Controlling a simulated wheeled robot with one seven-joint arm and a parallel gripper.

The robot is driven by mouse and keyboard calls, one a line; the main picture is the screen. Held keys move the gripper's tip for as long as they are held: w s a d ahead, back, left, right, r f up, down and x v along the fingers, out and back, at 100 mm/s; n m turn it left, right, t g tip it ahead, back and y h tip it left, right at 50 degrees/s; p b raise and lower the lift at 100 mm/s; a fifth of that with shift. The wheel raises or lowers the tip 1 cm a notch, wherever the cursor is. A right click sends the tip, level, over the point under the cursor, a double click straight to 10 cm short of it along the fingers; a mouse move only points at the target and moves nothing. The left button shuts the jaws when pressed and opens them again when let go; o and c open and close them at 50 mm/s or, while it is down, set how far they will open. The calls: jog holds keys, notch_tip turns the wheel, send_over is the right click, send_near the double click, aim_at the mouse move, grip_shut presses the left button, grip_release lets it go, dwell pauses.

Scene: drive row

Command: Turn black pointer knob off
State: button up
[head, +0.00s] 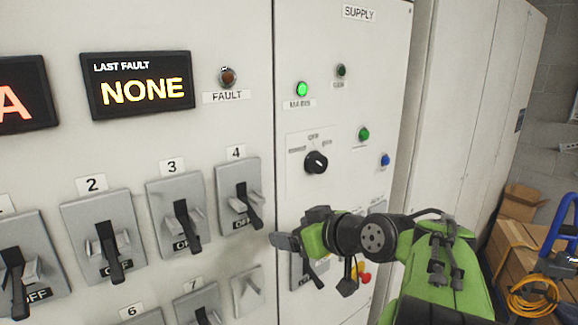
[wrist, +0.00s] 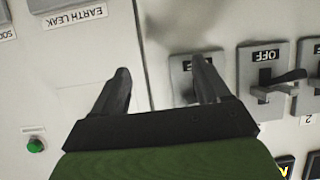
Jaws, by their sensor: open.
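The black pointer knob (head: 316,162) sits on a white plate on the right-hand panel in the head view, with an OFF mark above it and small labels to either side. A light mark shows on its right side, but I cannot tell its exact setting. My gripper (head: 285,241) is below and left of the knob, apart from it, in front of the cabinet. In the wrist view my gripper (wrist: 160,65) has its two fingers spread with nothing between them. The knob does not show in the wrist view.
Several grey lever switches (head: 238,196) marked OFF fill the left panel; one finger overlaps a switch (wrist: 183,82) in the wrist view. A lit green lamp (head: 302,89), green button (head: 363,134) and blue button (head: 385,160) surround the knob. Boxes (head: 518,203) stand far right.

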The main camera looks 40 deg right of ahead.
jog(key=s+d+r+t, duration=0.2)
jog(key=d+r, duration=0.1)
jog(key=d, duration=0.3)
jog(key=t+h, duration=0.2)
jog(key=t, duration=0.1)
send_near(321, 166)
jog(key=shift+m, duration=0.3)
jog(key=w+p, duration=0.1)
jog(key=w, duration=0.2)
jog(key=w+p, duration=0.1)
jog(key=w, duration=0.2)
jog(key=w+p, duration=0.2)
jog(key=w, duration=0.1)
jog(key=shift+w+d, duration=0.3)
jog(key=shift+w, duration=0.05)
jog(key=c, duration=0.9)
jog(key=shift+c, duration=0.2)
